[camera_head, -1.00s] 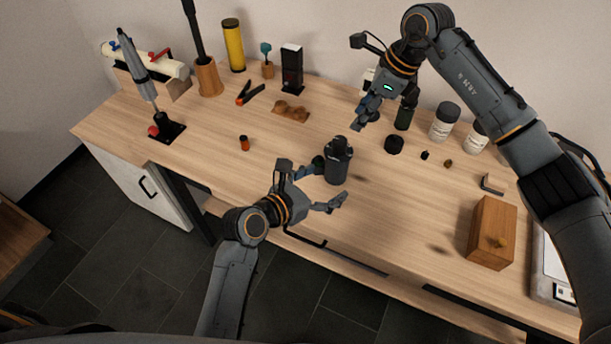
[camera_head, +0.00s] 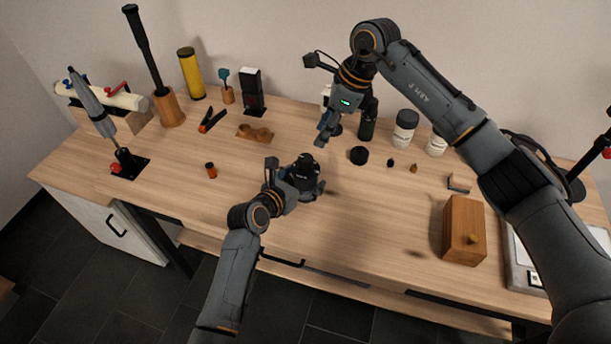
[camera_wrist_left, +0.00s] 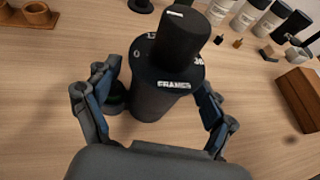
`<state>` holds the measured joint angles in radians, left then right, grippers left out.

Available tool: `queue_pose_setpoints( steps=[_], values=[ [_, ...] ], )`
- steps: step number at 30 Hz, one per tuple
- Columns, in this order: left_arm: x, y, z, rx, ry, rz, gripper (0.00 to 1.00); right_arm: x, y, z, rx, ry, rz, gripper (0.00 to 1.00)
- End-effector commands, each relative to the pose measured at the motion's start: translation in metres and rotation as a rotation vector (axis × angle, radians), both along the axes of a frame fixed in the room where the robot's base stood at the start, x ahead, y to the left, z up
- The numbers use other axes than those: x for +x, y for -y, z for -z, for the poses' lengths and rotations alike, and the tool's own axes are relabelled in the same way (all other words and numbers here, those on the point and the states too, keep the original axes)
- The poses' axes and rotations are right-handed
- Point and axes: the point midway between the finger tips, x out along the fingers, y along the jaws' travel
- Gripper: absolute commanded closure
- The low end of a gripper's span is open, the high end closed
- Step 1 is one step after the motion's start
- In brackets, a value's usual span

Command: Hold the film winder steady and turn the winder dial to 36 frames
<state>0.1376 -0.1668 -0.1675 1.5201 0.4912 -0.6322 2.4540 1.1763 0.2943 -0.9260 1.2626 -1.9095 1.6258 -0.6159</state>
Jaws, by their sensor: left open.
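The film winder (camera_head: 306,165) is a dark upright cylinder on the table; my left gripper partly hides it in the head view. In the left wrist view, the winder (camera_wrist_left: 158,103) has a tall black knob (camera_wrist_left: 175,37) on top. The disc below it reads "FRAMES", with "36" at its right and "0" at its left. My left gripper (camera_head: 309,188) is open, one finger on each side of the winder body; contact cannot be told. A dark round part (camera_wrist_left: 115,98) sits by the left finger. My right gripper (camera_head: 346,124) hangs above the table behind the winder, fingers apart and apparently empty.
A wooden box (camera_head: 464,232) is at the right. The front middle of the table is clear.

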Motion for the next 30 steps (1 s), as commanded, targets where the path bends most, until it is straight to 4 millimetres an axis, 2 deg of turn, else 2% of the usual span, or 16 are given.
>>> queue_pose_setpoints(
  steps=[5,14,17,24,25,28,30],
  values=[
    [0.0098,0.0059,0.0044,0.001,0.0,0.0,0.17,0.0,-0.0001,0.0,0.0,0.0,0.0,0.62],
    [0.0111,0.0069,0.0058,0.001,-0.001,0.0,0.17,0.0,-0.0001,0.0,0.0,0.0,0.0,0.62],
    [0.0111,0.0068,0.0057,0.001,0.0,0.0,0.33,0.0,-0.0001,0.0,0.0,0.0,0.0,0.62],
    [0.0109,0.0068,0.0058,0.001,0.0,0.0,0.82,0.0,-0.0001,0.0,0.0,0.0,0.0,0.62],
    [0.0109,0.0068,0.0058,0.001,0.0,0.0,0.86,0.0,-0.0001,0.0,0.0,0.0,0.0,0.62],
    [0.0109,0.0068,0.0058,0.001,0.0,0.0,0.86,0.0001,-0.0009,-0.0001,-0.003,0.002,-0.01,0.43],
    [0.0109,0.0068,0.0058,0.001,0.0,0.0,0.87,0.0002,-0.0032,-0.0002,-0.014,0.01,-0.046,0.43]
  ],
)
